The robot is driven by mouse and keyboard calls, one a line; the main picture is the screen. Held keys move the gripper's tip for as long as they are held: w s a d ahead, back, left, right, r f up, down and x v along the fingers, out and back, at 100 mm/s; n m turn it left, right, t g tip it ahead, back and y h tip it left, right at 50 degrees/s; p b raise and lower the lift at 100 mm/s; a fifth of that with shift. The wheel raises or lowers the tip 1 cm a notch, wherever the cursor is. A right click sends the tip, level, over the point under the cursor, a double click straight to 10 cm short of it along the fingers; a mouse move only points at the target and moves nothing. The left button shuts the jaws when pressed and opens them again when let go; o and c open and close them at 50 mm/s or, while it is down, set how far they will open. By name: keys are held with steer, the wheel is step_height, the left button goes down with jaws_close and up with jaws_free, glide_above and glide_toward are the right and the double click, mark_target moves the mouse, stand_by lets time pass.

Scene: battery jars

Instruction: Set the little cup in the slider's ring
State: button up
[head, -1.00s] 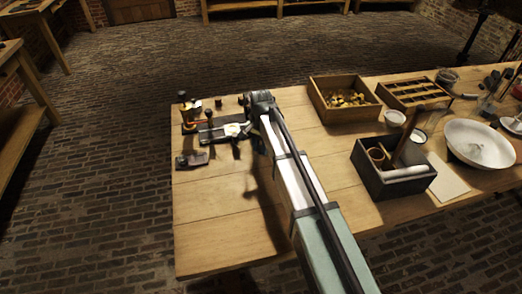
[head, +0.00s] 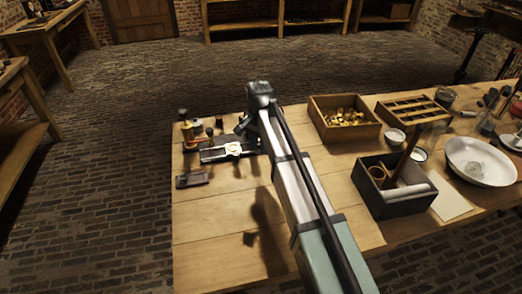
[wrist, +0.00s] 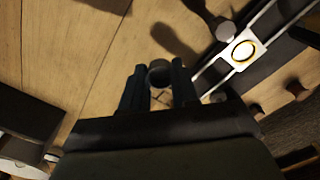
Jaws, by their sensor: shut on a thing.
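The little cup (wrist: 160,72) shows in the wrist view as a small grey round thing with a dark inside, between my fingertips. My gripper (wrist: 159,82) is shut on it and holds it above the bare tabletop. In the head view my gripper (head: 243,123) is over the table, beside the slider's right end; the cup cannot be made out there. The slider's ring (wrist: 243,50) is a gold circle on a white plate, up and to the right of the cup in the wrist view. In the head view the ring (head: 233,149) lies on the slider rails and looks empty.
Brass posts and dark knobs (head: 187,132) stand behind the slider. A dark block (head: 192,179) lies in front of it. A box of brass parts (head: 345,118), a black caddy (head: 394,187) and a white bowl (head: 481,161) are at right. The table's front left is clear.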

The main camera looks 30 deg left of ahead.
steer(key=a, duration=0.9)
glide_toward(232, 148)
steer(key=shift+f, duration=2.65)
steer(key=shift+f, duration=0.6)
steer(key=o, duration=0.7)
steer(key=shift+o, duration=0.2)
step_height(232, 148, up, 11)
stand_by(0.6)
